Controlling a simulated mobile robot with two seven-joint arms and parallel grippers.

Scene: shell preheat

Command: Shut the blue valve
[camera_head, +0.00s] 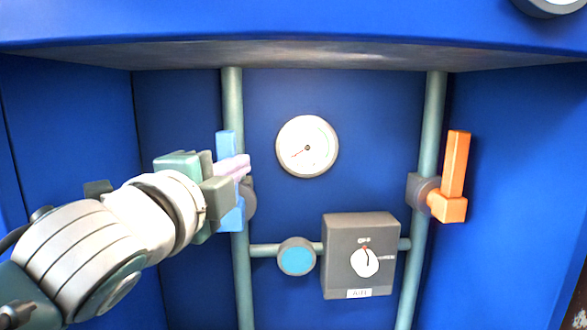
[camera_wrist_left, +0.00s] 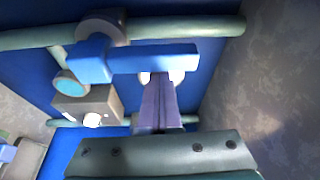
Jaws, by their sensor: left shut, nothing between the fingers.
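The blue valve (camera_head: 231,216) sits on the left vertical pipe. Its handle stands roughly upright, along the pipe, and my left gripper partly covers it. In the left wrist view the blue handle (camera_wrist_left: 155,58) runs nearly parallel to the pipe, out from its round grey hub. My left gripper (camera_head: 240,167) is shut and empty, its pale purple fingers at the handle. In the left wrist view the shut fingertips (camera_wrist_left: 163,78) reach the handle's near edge; I cannot tell whether they touch it. My right gripper is not in view.
An orange valve (camera_head: 455,178) with an upright handle is on the right pipe (camera_head: 433,120). A round gauge (camera_head: 307,146) hangs between the pipes. A grey box with a dial (camera_head: 361,256) and a light-blue round fitting (camera_head: 296,256) sit below. Blue walls and an overhang enclose the recess.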

